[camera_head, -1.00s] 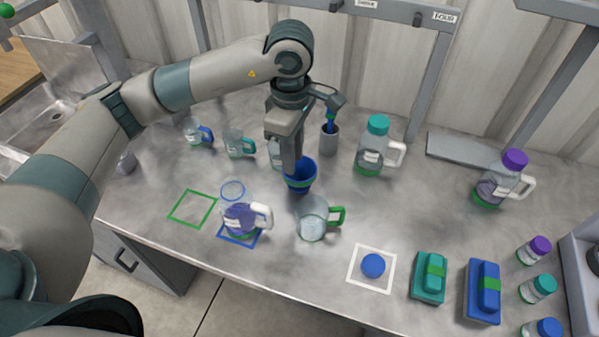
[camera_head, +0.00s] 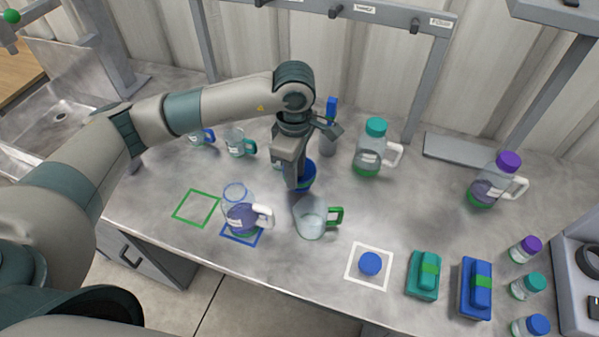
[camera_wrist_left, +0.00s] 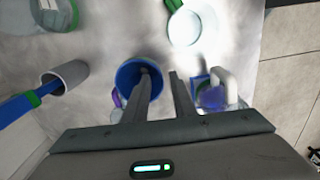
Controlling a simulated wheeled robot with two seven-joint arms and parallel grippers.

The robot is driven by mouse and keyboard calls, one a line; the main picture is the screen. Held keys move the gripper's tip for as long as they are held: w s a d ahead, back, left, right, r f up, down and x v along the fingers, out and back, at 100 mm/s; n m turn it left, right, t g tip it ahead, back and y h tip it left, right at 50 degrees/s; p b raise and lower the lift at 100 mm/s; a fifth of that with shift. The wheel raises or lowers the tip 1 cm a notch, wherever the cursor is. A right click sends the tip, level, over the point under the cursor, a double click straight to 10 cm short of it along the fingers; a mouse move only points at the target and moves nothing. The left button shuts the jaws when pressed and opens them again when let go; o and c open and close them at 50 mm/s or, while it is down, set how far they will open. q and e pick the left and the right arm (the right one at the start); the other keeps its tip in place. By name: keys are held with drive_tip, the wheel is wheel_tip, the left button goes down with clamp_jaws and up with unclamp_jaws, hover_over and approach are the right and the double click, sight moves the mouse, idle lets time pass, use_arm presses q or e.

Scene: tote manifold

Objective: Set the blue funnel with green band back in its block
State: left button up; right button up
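The blue funnel (camera_head: 309,174) stands mid-bench behind the clear green-handled pitcher; its green band is mostly hidden by my gripper. My left gripper (camera_head: 293,184) points down at the funnel's left side. In the left wrist view the funnel (camera_wrist_left: 128,74) shows its round blue mouth. There my left gripper (camera_wrist_left: 160,82) has its fingers apart, one reaching over the mouth and the other outside the rim. I cannot tell whether they touch the funnel wall. What the funnel rests on is hidden, and I cannot make out its block. My right gripper is not in view.
The clear green-handled pitcher (camera_head: 310,218) and a purple-filled, white-handled pitcher (camera_head: 240,217) stand close in front. A grey cup (camera_head: 327,146) holding a blue brush is just behind. A teal-capped jug (camera_head: 369,157) stands behind right. A green square outline (camera_head: 197,207) is empty.

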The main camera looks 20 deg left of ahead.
use_arm(q)
drive_tip(key=shift+f, duration=0.75)
drive_tip(key=shift+c, duration=0.3)
clamp_jaws()
drive_tip(key=shift+r, duration=0.15)
